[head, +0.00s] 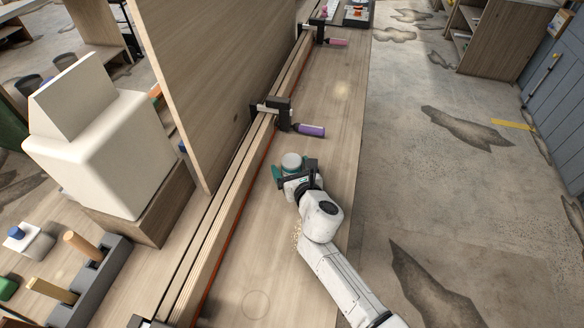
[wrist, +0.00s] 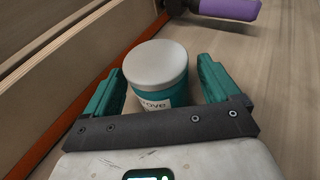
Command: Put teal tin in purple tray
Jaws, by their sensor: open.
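The teal tin (wrist: 160,82) has a pale grey lid and a label with partly hidden lettering. It stands upright on the wooden bench; in the head view its lid (head: 291,160) shows just past my gripper (head: 294,170). In the wrist view my gripper (wrist: 160,66) is open, with one teal finger on each side of the tin. A gap shows at the right finger; whether the left finger touches the tin I cannot tell. The tin's lower part is hidden behind the gripper's dark crossbar. I cannot make out a purple tray in either view.
A long curved wooden strip (head: 228,185) runs along the bench left of the tin. A clamp with a purple handle (head: 309,130) juts out beyond the tin, and one with a pink handle (head: 336,42) farther off. Bare bench (head: 334,105) lies to the right of the clamps.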

